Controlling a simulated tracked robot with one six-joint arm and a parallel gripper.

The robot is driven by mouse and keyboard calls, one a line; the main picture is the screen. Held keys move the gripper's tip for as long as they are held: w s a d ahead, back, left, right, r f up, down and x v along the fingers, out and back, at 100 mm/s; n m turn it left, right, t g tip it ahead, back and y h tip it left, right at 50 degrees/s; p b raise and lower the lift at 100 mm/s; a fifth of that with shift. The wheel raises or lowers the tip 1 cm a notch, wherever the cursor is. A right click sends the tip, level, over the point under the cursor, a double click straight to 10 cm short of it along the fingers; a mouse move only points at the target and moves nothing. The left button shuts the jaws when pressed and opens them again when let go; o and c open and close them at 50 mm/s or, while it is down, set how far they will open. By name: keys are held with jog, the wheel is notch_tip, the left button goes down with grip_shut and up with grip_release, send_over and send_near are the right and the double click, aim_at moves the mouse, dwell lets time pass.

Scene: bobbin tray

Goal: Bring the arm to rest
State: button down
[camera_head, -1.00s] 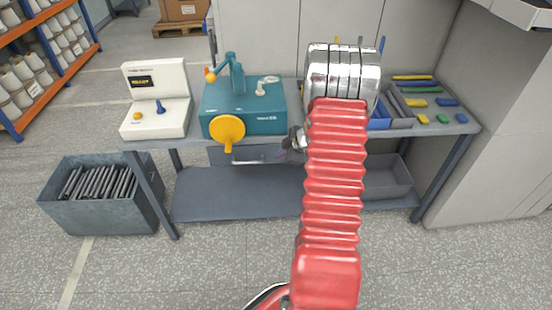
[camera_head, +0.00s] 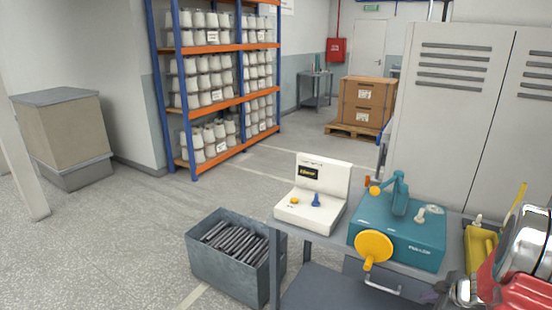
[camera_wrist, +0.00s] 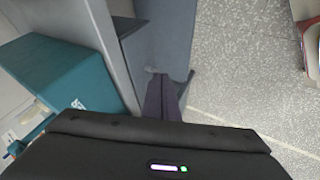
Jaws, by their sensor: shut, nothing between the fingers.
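My red and silver arm shows at the lower right edge of the body camera view, partly cut off. My gripper (camera_wrist: 163,98) shows in the wrist view with its two dark fingers together and nothing between them. It points down past the front of the workbench (camera_head: 318,243), beside the teal machine (camera_head: 400,228). The machine also shows in the wrist view (camera_wrist: 62,72), to the left of the fingers. In the body camera view the gripper is small and mostly hidden at the bottom edge.
A white control box (camera_head: 312,196) stands on the bench, left of the teal machine with its yellow handwheel (camera_head: 373,246). A grey bin (camera_head: 225,278) of dark rods stands on the floor.

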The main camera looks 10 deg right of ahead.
jog(key=s+d+m+g+h, duration=0.2)
jog(key=s+d+m+h, duration=0.2)
jog(key=s+d, duration=0.15)
jog(key=s+a+r+m+g+h, duration=0.25)
jog(key=s+a+r+m, duration=0.3)
jog(key=r, duration=0.35)
jog(key=s+a+r+t+y, duration=0.1)
jog(key=a+r, duration=0.5)
jog(key=a, duration=0.7)
jog(key=s+a+r+t+y, duration=0.1)
jog(key=s+a+r+y, duration=0.2)
jog(key=a, duration=1.1)
jog(key=s+a+r+t+y, duration=0.1)
jog(key=s+a+r+y, duration=0.1)
jog(key=s+a+r, duration=0.4)
jog(key=a+r, duration=0.3)
jog(key=a, duration=0.4)
jog(key=shift+a+y, duration=0.15)
jog(key=shift+y, duration=0.2)
jog(key=shift+r, duration=0.1)
